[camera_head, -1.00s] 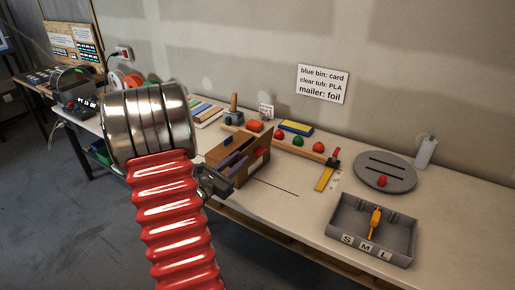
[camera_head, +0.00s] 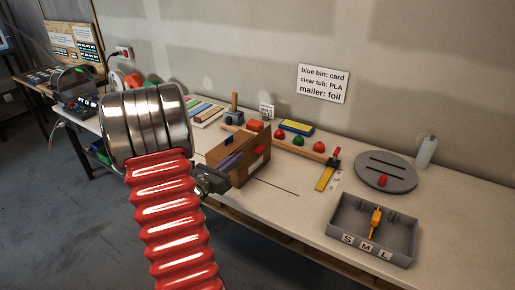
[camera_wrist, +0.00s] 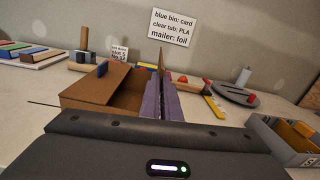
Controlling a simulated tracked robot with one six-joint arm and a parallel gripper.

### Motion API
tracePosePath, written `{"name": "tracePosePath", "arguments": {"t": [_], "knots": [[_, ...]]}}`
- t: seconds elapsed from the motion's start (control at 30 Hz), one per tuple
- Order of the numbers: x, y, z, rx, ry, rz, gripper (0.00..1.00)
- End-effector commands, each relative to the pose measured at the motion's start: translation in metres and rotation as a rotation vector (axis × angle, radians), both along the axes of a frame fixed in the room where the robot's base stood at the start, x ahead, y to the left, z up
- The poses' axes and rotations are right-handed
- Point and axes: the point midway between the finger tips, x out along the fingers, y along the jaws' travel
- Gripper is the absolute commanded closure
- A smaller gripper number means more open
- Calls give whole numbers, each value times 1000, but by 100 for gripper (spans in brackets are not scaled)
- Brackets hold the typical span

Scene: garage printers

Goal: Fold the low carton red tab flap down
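The low brown carton (camera_head: 236,145) stands on the workbench, also seen in the wrist view (camera_wrist: 92,90), where its top is partly open. A small red tab (camera_head: 259,149) shows on its right-hand panel in the head view. A thin brown edge stands upright beyond my fingertips in the wrist view; I cannot tell for sure whether it is the red tab flap. A blue tab (camera_wrist: 102,68) shows at the carton's far side.
A grey tray (camera_head: 345,214) labelled S, M, L holds an orange tool to the right. A grey slotted disc (camera_head: 386,170) lies behind it. The bench front between carton and tray is clear.

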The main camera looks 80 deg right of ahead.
Motion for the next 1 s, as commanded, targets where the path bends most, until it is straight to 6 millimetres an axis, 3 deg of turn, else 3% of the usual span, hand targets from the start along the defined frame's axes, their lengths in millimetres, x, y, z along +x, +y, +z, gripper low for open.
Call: {"name": "tracePosePath", "arguments": {"t": [0.23, 0.67, 1.0], "knots": [[8, -4, -2, 71, 135, 1, 100], [10, -4, -3, 90, 173, 1, 100], [21, -10, -9, 199, 390, 2, 100]]}}
